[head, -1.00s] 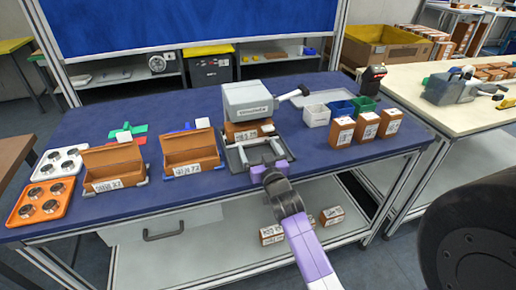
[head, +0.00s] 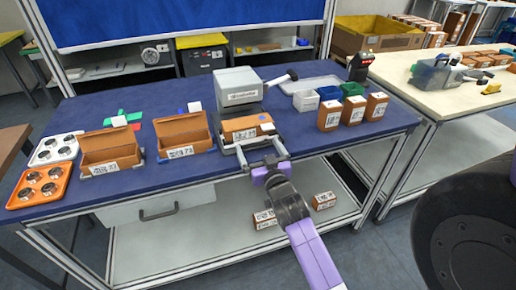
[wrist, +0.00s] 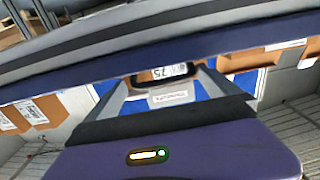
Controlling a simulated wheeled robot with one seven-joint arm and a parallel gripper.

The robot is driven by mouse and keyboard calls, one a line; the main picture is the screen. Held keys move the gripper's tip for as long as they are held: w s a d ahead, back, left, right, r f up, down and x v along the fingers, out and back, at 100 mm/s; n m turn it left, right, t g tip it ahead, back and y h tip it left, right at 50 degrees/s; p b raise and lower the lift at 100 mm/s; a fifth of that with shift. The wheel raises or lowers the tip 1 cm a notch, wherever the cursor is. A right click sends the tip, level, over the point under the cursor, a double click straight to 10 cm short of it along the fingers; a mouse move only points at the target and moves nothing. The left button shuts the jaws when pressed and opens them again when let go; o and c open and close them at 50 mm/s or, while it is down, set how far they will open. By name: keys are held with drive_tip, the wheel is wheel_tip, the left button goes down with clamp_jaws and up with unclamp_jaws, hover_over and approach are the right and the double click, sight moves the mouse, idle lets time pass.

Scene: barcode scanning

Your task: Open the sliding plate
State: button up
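The grey scanner machine (head: 238,92) stands on the blue table, with a dark handle at its right. A brown box (head: 248,126) with a white label and a blue dot on top sits at its front, partly in front of the hood. A grey plate edge (head: 229,150) shows below the box. My gripper (head: 262,153) is at the machine's front edge with its two fingers apart. In the wrist view, the gripper's grey fingers (wrist: 163,98) stand on either side of a dark-rimmed part with a label; whether they touch it cannot be told.
Two open brown bins (head: 110,150) stand left of the machine, beside an orange tray (head: 40,204) and a white tray (head: 40,160) of round parts. Small coloured bins (head: 305,101) and several brown boxes (head: 352,112) stand right. The table's front edge runs below my gripper.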

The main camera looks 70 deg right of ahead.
drive_tip(key=b+v, duration=0.1)
drive_tip(key=v, duration=0.7)
drive_tip(key=shift+d, duration=0.1)
idle(0.5)
drive_tip(key=s+a+r+n+t+y, duration=0.1)
drive_tip(key=s+a+n+t+y, duration=0.15)
drive_tip(key=a, duration=0.65)
drive_tip(key=s+a+r+n+t+y, duration=0.1)
drive_tip(key=a+n+t+y, duration=0.15)
drive_tip(key=a, duration=0.75)
drive_tip(key=s+a+f+n+g+y, duration=0.1)
drive_tip(key=s+a+n+y, duration=0.4)
drive_tip(key=a, duration=0.9)
drive_tip(key=s+y, duration=0.3)
drive_tip(key=s, duration=0.2)
drive_tip(key=shift+s+f+g+y, duration=0.3)
drive_tip(key=shift+f+g+y, duration=0.1)
